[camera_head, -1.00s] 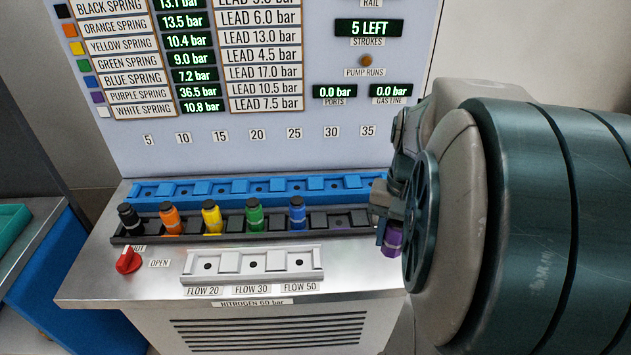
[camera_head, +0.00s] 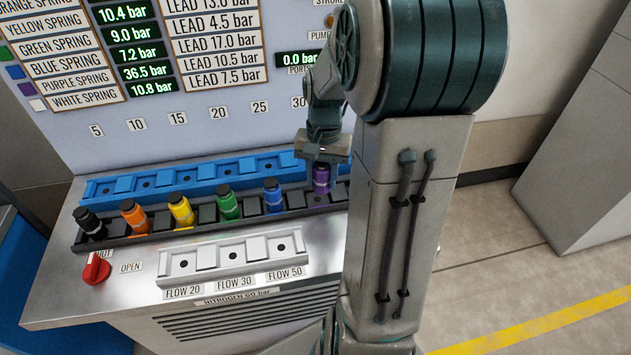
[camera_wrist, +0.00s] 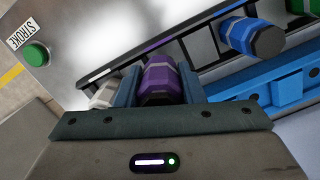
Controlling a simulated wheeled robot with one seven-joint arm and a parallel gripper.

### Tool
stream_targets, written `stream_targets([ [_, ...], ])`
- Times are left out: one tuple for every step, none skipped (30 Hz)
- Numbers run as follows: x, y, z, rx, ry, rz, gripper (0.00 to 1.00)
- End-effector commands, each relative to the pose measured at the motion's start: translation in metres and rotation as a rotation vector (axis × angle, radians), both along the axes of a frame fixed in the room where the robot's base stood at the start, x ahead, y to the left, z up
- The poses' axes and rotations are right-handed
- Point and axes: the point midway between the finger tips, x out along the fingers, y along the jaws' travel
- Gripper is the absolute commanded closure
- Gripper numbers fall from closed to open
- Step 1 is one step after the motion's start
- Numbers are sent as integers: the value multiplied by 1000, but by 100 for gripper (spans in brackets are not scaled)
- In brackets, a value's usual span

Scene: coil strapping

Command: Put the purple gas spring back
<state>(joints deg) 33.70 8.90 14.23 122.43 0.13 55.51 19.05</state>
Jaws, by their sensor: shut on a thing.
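The purple gas spring (camera_head: 321,181) stands upright at the dark rack (camera_head: 150,240), to the right of the blue spring (camera_head: 271,195). My gripper (camera_head: 322,160) is above it and shut on its upper part. In the wrist view the purple spring (camera_wrist: 160,80) lies between the two fingers, over the dark rack. I cannot tell whether its base is fully seated. Part of a white spring (camera_wrist: 104,94) shows beside a finger in the wrist view. My arm hides the right end of the rack in the head view.
Black, orange, yellow and green springs (camera_head: 228,203) stand left of the blue one in the dark rack. An empty blue rack (camera_head: 180,178) runs behind, and an empty white tray (camera_head: 208,262) is in front. A red knob (camera_head: 96,268) is at the left; a green button (camera_wrist: 36,53) shows in the wrist view.

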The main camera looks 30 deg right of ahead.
Motion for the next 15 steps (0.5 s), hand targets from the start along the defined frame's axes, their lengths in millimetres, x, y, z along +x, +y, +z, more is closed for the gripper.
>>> stream_targets([
  [6, 1, -3, 1, 1, 3, 100],
  [8, 2, -5, 1, 1, 2, 100],
  [11, 2, -6, 1, 1, 1, 100],
  [12, 3, -7, 1, 1, 1, 100],
  [14, 3, -8, 0, 0, 1, 100],
  [14, 3, -10, 0, 0, 1, 100],
  [15, 3, -12, 1, 1, 1, 100],
  [15, 4, -16, 1, 1, 1, 100],
  [14, 4, -23, 2, 4, 1, 100],
  [14, 4, -27, 2, 4, 2, 100],
  [14, 4, -32, 2, 4, 2, 100],
  [14, 4, -38, 1, 3, 1, 100],
  [14, 4, -41, 1, 3, 1, 100],
  [14, 4, -44, 2, 2, 1, 100],
  [14, 3, -47, 1, 1, 1, 100],
])
